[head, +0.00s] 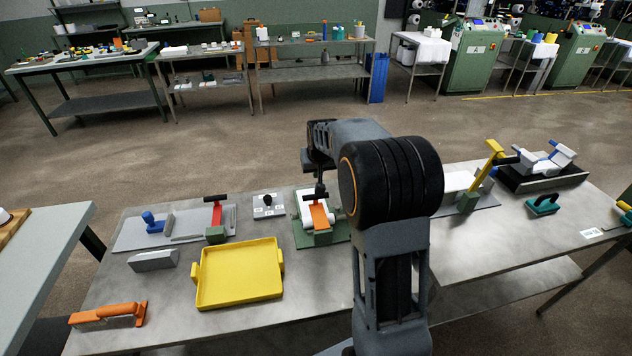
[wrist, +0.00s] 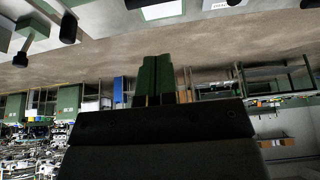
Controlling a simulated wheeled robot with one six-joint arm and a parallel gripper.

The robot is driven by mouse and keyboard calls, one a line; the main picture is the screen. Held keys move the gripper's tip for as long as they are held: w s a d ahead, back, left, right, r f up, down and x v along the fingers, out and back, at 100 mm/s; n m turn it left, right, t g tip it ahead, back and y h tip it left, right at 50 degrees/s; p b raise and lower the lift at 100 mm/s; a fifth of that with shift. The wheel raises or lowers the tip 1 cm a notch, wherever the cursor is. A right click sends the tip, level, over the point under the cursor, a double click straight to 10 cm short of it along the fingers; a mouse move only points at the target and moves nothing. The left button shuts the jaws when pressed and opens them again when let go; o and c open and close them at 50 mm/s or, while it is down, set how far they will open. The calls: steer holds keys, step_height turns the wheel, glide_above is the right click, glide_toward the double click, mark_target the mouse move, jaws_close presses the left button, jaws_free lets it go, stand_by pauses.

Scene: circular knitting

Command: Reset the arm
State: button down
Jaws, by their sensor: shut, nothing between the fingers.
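My arm (head: 385,180) is folded up over the table, its far end around the middle of the head view. In the wrist view my gripper (wrist: 157,62) shows as two green fingers side by side, shut with nothing between them. The fingers point out over the floor and table edge, and that view is upside down. In the head view the fingers cannot be made out clearly behind the dark wrist parts. The gripper touches nothing that I can see.
The grey table (head: 130,285) holds a yellow tray (head: 240,275), an orange-handled tool (head: 110,314), a grey block (head: 153,260), a red-handled fixture (head: 216,215) and an orange-and-green fixture (head: 319,215) below the wrist. A teal-handled tool (head: 543,205) lies right. Open floor (head: 230,145) lies behind.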

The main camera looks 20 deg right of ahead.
steer(key=s+a+r, duration=0.1)
steer(key=s+a, duration=0.2)
steer(key=s, duration=0.6)
steer(key=s+a+r+n, duration=0.1)
steer(key=s+a, duration=0.3)
steer(key=s, duration=0.5)
steer(key=s+a+r+n+y, duration=0.1)
steer(key=s+a, duration=0.3)
steer(key=s, duration=0.4)
steer(key=shift+s+r, duration=0.4)
steer(key=shift+r, duration=0.05)
